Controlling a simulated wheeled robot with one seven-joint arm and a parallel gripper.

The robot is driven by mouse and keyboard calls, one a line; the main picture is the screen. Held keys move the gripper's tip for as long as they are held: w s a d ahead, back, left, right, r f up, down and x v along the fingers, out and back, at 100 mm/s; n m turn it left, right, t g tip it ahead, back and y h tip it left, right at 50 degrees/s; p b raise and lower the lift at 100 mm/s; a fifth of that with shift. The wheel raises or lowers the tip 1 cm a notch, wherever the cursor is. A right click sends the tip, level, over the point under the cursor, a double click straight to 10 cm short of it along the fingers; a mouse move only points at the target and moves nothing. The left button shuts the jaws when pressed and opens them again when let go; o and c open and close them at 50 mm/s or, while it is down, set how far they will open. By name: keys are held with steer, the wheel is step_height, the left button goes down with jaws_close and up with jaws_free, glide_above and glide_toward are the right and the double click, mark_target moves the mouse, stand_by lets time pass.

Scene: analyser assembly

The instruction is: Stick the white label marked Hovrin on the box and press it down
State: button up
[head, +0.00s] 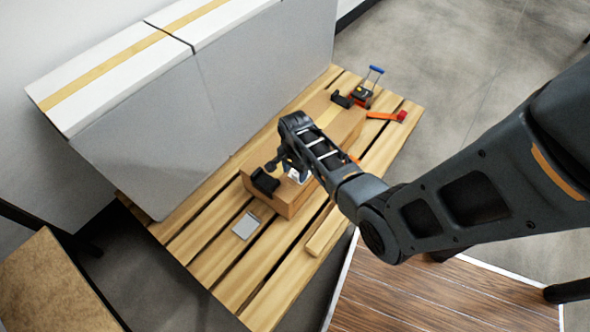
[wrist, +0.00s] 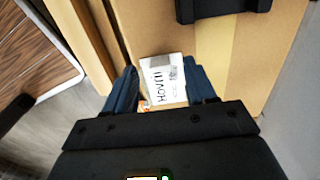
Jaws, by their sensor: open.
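The white label marked Hovrin (wrist: 163,82) lies between the two fingers of my gripper (wrist: 160,88) in the wrist view, over the cardboard box (wrist: 150,28). It appears to rest on the box top; its lower edge is hidden by the gripper. In the head view the label (head: 299,176) is a small white patch at the near end of the box (head: 286,203). My gripper (head: 291,172) is open, pointing down, with one finger on each side of the label. I cannot tell whether the label lies fully flat.
The box sits on a slatted wooden pallet (head: 222,285). A grey-white card (head: 246,225) lies on the slats. A tape dispenser (head: 366,88) and orange-red tool (head: 388,116) are at the far end.

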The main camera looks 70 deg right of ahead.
steer(key=shift+r+p, duration=2.2)
steer(key=shift+r, duration=0.2)
steer(key=shift+f, duration=0.1)
